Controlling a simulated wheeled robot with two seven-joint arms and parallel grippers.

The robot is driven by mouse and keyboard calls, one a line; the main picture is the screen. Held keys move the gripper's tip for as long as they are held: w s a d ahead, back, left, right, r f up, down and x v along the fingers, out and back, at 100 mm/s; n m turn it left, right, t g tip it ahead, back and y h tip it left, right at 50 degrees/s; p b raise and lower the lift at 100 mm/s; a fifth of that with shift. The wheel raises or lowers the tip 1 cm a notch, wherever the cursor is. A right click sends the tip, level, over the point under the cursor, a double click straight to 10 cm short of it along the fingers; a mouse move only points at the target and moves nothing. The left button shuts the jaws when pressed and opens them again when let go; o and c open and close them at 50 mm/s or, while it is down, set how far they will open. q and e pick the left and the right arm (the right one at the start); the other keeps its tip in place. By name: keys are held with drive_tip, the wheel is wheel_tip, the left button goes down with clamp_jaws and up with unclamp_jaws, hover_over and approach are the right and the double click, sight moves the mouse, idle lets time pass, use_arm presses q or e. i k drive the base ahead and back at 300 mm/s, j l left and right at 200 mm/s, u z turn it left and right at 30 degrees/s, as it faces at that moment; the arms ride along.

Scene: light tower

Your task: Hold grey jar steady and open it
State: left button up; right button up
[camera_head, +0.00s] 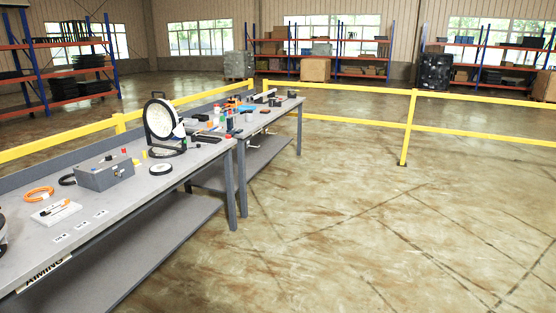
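I cannot pick out a grey jar for certain in this view; several objects on the tables are too small to tell. A grey metal box (104,172) with a small knob on top sits on the near grey workbench (128,213). A round white lamp (160,119) in a black frame stands upright at that bench's far end. A small round dark piece with a pale top (161,169) lies in front of the lamp. Neither of my grippers is in view.
An orange cable coil (39,193) and a white tray (56,212) lie on the near bench. A second bench (262,121) behind carries small tools. Yellow railings (408,128) run behind. Shelves line the far wall. The floor (370,230) at right is clear.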

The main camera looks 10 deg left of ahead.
sight(248, 116)
drive_tip(key=i+j+u, duration=0.2)
drive_tip(key=i, duration=1.6)
drive_tip(key=i+l+u, duration=0.2)
drive_tip(key=i, duration=1.65)
drive_tip(key=i+l+u, duration=0.15)
drive_tip(key=i+u, duration=0.15)
drive_tip(key=i, duration=0.2)
drive_tip(key=i+l+u, duration=0.3)
drive_tip(key=i, duration=0.2)
